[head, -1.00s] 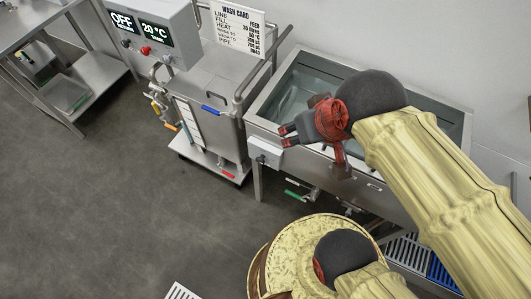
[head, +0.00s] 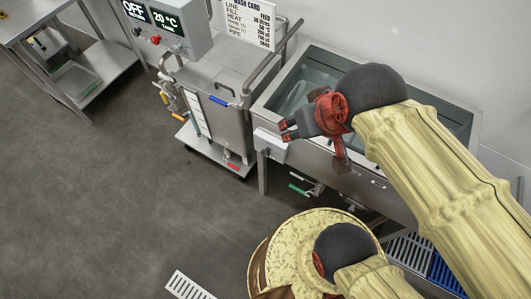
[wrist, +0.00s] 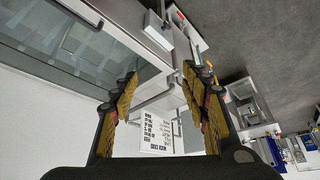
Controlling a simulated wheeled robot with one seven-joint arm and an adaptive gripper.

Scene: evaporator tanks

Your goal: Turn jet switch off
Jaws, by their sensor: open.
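A small grey-white box (head: 270,141) is fixed to the front left corner of the steel sink tank (head: 375,176); it may carry the jet switch, but no label is readable. My gripper (head: 285,131) is open and empty, just above and to the right of that box in the head view, with its fingers toward the left. Contact cannot be told. In the wrist view my two fingers (wrist: 162,76) are spread apart, with a white box (wrist: 159,31) beyond them. A control box (head: 176,26) with a display reading OFF and 20 °C, a red knob and a dark knob stands farther left.
A wheeled steel evaporator tank (head: 213,92) with rails and a blue handle stands left of the sink. A wash card (head: 250,22) stands behind it. Coloured valve handles (head: 298,189) hang under the sink. The floor (head: 110,190) at left is clear.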

